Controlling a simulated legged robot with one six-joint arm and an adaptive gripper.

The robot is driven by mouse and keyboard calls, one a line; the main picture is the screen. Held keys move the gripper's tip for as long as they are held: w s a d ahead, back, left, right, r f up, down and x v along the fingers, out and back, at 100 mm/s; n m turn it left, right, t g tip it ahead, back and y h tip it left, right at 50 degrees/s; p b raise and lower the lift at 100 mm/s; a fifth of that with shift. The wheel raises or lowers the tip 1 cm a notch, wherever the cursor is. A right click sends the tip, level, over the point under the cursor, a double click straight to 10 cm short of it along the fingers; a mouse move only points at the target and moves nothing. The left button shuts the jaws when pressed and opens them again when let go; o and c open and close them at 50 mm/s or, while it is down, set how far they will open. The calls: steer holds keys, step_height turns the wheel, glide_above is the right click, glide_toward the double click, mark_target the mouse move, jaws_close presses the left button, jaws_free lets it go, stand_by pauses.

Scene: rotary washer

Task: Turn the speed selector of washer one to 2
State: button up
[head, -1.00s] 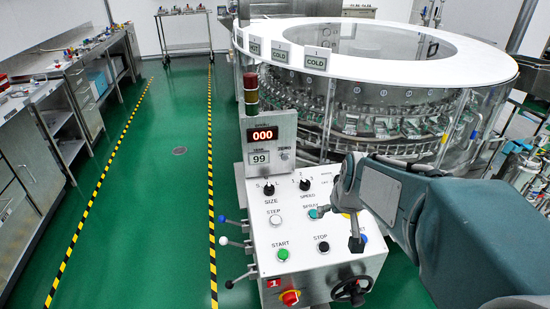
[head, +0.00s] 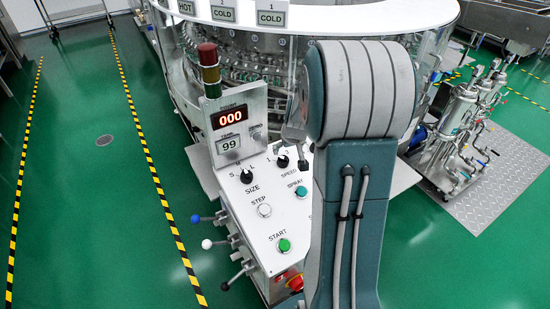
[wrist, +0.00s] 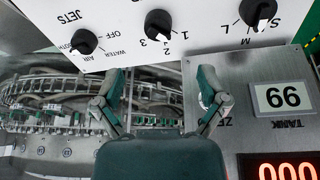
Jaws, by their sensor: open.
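The speed selector is a black knob (wrist: 158,24) on the white panel, with 1, 2 and 3 printed around it in the wrist view. Its pointer is on the side of the numbers, but I cannot tell which number it marks. It also shows in the head view (head: 283,161), above the SPEED label. My gripper (wrist: 161,76) is open and empty, its fingers spread wide apart. In the wrist view its fingertips are below the knob, and neither touches it. In the head view my arm hides most of the gripper and the panel's right part.
The size selector (wrist: 258,11) and the jets selector (wrist: 84,41) flank the speed knob. The display post (head: 236,125) with its red digits stands behind the panel. Step (head: 264,210), spray (head: 301,192) and start (head: 284,244) buttons are nearby. Green floor is free at left.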

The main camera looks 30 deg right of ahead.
glide_above(285, 161)
steer(key=s, duration=0.2)
steer(key=f, duration=0.4)
steer(key=shift+d+f, duration=0.2)
steer(key=shift+d, duration=0.05)
steer(key=f, duration=0.1)
steer(key=w+f, duration=0.1)
steer(key=f, duration=0.2)
steer(key=shift+w+a, duration=0.35)
steer(key=shift+w+a+f, duration=0.15)
steer(key=shift+w+f, duration=0.05)
steer(key=shift+f, duration=0.2)
steer(key=shift+d, duration=0.4)
steer(key=shift+c, duration=0.3)
steer(key=shift+d+f, duration=0.1)
steer(key=c, duration=0.5)
steer(key=shift+s, duration=0.1)
steer(key=c, duration=0.5)
steer(key=shift+c, duration=0.6)
steer(key=shift+a, duration=0.3)
